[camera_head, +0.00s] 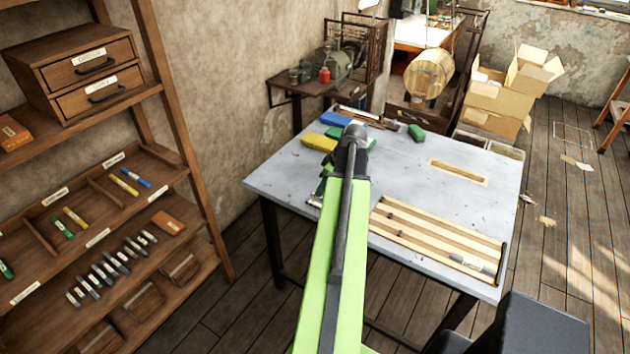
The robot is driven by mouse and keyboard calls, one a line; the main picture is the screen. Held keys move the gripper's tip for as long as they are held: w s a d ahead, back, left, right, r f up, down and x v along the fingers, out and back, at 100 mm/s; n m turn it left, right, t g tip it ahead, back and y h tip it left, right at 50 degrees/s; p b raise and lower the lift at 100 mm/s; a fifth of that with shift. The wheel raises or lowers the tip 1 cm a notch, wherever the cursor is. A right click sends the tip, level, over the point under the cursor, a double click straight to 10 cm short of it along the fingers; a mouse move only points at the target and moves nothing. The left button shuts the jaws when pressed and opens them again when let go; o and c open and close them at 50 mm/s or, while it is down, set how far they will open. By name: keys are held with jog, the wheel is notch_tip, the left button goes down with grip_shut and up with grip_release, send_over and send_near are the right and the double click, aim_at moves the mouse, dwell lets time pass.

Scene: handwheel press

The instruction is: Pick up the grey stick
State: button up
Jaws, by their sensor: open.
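A grey stick (472,264) with a pale label lies in the slatted wooden tray (400,222), near its right end. Several more grey sticks with pale labels (110,264) lie in a row on the lower shelf at the left. My arm reaches over the table and bends at its far end. My gripper (315,201) shows only in small part, left of my arm over the table's left edge. It is open and apart from the sticks. My arm hides much of it and part of the table.
The grey table (400,165) carries blue, yellow and green blocks (318,142) at the back left and a slot at the right. The wooden shelf (165,150) at the left holds colored sticks and a drawer box. Cardboard boxes (500,100) stand behind. Floor right of the table is mostly clear.

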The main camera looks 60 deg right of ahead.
jog(key=s+d+r+p, duration=0.1)
jog(key=s+d+r, duration=0.2)
jog(key=b, duration=1.2)
send_over(319, 205)
jog(key=s, duration=0.3)
jog(key=f, duration=1.1)
jog(key=shift+a+f, duration=0.2)
jog(key=shift+a, duration=0.05)
jog(key=shift+w, duration=0.15)
jog(key=b+x, duration=0.4)
jog(key=x, duration=0.1)
jog(key=shift+w+d+f, duration=0.1)
jog(key=shift+w+d, duration=0.05)
jog(key=shift+d, duration=0.1)
grip_shut()
